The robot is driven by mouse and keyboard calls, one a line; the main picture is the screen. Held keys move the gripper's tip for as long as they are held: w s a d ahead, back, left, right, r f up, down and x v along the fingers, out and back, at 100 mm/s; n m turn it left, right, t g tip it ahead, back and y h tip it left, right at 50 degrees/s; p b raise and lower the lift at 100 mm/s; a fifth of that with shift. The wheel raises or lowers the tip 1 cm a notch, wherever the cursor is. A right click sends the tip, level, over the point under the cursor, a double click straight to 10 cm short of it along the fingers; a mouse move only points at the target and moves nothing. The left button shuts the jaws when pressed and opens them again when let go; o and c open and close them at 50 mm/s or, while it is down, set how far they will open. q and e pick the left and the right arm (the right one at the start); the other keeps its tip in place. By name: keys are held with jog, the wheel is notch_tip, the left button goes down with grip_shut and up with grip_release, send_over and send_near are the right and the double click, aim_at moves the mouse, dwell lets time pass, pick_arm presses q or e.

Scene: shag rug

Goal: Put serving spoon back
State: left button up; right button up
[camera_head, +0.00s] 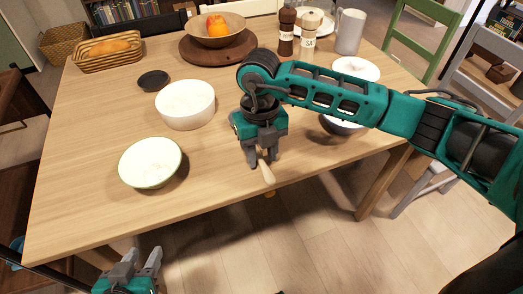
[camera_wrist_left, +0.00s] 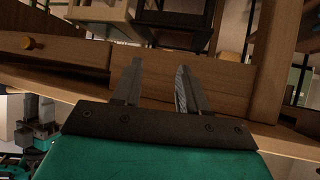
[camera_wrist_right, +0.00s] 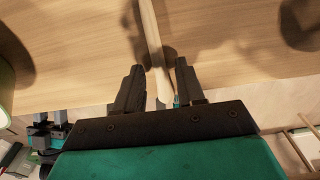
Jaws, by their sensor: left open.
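The serving spoon shows only as a pale wooden handle (camera_head: 266,173) at the table's front edge in the head view. Its head is hidden. My right gripper (camera_head: 262,157) points down over the handle. In the right wrist view the handle (camera_wrist_right: 152,40) runs between the fingers of my right gripper (camera_wrist_right: 160,75), which stand apart with a gap on each side. My left gripper (camera_head: 139,262) is open and empty, low in front of the table. In the left wrist view my left gripper (camera_wrist_left: 160,68) faces the table's wooden side.
The wooden table (camera_head: 95,205) holds a green-rimmed bowl (camera_head: 150,163), a white bowl (camera_head: 186,104), a small dark dish (camera_head: 153,80), a bread basket (camera_head: 108,50) and a fruit bowl (camera_head: 216,31). Two mills and a pitcher (camera_head: 349,31) stand behind my right arm. The left front tabletop is clear.

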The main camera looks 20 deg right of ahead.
pick_arm(q)
jog(key=shift+s, duration=0.1)
pick_arm(e)
jog(key=shift+r, duration=0.3)
pick_arm(q)
jog(key=shift+s+a+r+p, duration=0.25)
jog(key=shift+a+p, duration=0.15)
jog(key=shift+p, duration=0.5)
pick_arm(e)
notch_tip(320, 180, up, 12)
jog(key=shift+w, duration=0.35)
pick_arm(q)
jog(key=shift+w, duration=0.1)
pick_arm(e)
jog(key=shift+f, duration=0.2)
